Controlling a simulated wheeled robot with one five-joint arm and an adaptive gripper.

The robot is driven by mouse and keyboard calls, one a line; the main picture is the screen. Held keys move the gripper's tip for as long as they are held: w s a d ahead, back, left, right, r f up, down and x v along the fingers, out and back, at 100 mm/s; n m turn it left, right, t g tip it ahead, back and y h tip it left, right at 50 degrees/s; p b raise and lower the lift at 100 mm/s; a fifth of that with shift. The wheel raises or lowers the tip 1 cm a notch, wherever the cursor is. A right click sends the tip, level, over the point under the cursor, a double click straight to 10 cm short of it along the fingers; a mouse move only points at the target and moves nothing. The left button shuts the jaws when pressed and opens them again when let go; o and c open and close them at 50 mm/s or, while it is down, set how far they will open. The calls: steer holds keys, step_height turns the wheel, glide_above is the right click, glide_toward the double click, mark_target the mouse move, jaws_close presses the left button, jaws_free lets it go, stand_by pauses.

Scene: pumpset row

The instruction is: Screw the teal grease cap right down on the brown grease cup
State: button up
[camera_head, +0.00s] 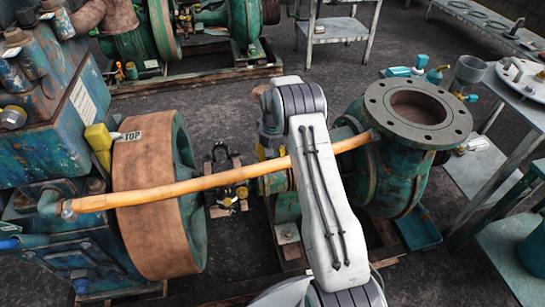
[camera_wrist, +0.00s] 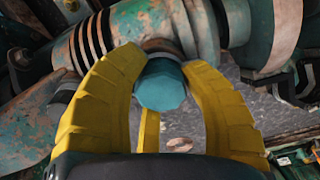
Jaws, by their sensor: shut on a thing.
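In the wrist view the teal grease cap (camera_wrist: 161,85) sits between the yellow fingers of my gripper (camera_wrist: 163,88), which is shut on it. The cap is faceted and sits against a brown ring, the grease cup (camera_wrist: 160,46), just beyond it. Most of the cup is hidden behind the cap, and I cannot tell how far the cap is threaded on.
A long orange-brown pipe (camera_head: 215,180) crosses under my arm. A large brown-rimmed wheel (camera_head: 150,205) stands left, and a green pump with a round flange (camera_head: 418,112) stands right. Side tables (camera_head: 500,190) are at the far right.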

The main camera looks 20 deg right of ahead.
steer(key=shift+s+f+m, duration=0.15)
steer(key=shift+f+m, duration=0.2)
steer(key=shift+m, duration=0.75)
steer(key=shift+m, duration=1.2)
steer(key=shift+m, duration=1.2)
